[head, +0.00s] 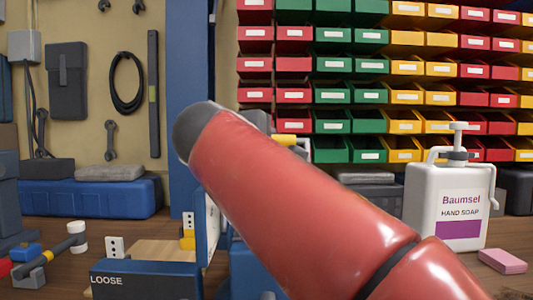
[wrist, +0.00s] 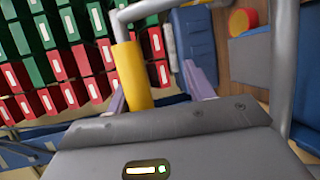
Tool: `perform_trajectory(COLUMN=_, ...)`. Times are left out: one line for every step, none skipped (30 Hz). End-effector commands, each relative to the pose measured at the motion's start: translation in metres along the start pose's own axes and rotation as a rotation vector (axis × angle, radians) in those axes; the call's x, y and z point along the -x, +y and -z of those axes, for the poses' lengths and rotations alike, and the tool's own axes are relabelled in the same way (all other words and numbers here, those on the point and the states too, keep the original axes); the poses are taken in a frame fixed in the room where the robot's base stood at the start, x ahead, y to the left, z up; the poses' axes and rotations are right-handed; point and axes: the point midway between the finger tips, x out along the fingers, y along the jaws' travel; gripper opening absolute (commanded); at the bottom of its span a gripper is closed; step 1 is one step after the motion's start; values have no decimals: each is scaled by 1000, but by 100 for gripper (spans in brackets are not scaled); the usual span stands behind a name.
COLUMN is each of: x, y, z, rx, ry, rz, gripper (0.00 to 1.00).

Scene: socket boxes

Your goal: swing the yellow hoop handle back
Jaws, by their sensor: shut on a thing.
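The yellow hoop handle's grip (wrist: 133,75) is a yellow cylinder on a grey metal rod, upright in the wrist view. My gripper (wrist: 158,88) has its pale purple fingers at this grip and is shut on it; the exact contact is partly hidden by the grey gripper body. In the head view, a small part of the yellow grip (head: 285,140) shows just behind my red arm, with a grey metal end to its right. My arm hides most of the gripper and whatever the handle is fixed to.
A dark blue box marked LOOSE (head: 145,281) stands at the front, with a white upright panel (head: 212,228) nearby. A soap bottle (head: 446,205) and pink block (head: 502,261) stand at right. Coloured bins (head: 346,93) fill the back.

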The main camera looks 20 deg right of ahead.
Motion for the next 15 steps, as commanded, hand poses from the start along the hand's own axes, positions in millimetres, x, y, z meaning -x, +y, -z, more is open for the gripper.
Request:
perform_trajectory(x=0, y=-2, z=1, rx=3, ry=-2, rz=8, gripper=42)
perform_trajectory(x=1, y=-1, z=1, rx=3, ry=-1, rz=8, gripper=42)
perform_trajectory(x=3, y=1, z=1, rx=3, ry=-1, rz=7, gripper=42)
perform_trajectory(x=5, y=3, z=2, rx=3, ry=0, rz=7, gripper=42)
perform_trajectory(x=7, y=5, z=2, rx=3, ry=1, rz=6, gripper=42)
perform_trajectory(x=10, y=7, z=2, rx=3, ry=1, rz=5, gripper=42)
perform_trajectory(x=11, y=8, z=2, rx=3, ry=1, rz=5, gripper=42)
perform_trajectory(x=13, y=10, z=2, rx=3, ry=1, rz=5, gripper=42)
perform_trajectory(x=15, y=12, z=2, rx=2, ry=1, rz=4, gripper=42)
perform_trajectory(x=17, y=13, z=2, rx=2, ry=1, rz=4, gripper=42)
perform_trajectory(x=19, y=15, z=2, rx=2, ry=1, rz=3, gripper=42)
perform_trajectory(x=21, y=17, z=3, rx=2, ry=1, rz=2, gripper=42)
perform_trajectory(x=23, y=18, z=3, rx=2, ry=1, rz=2, gripper=42)
perform_trajectory(x=24, y=20, z=3, rx=2, ry=1, rz=1, gripper=42)
perform_trajectory(x=26, y=20, z=4, rx=1, ry=1, rz=1, gripper=42)
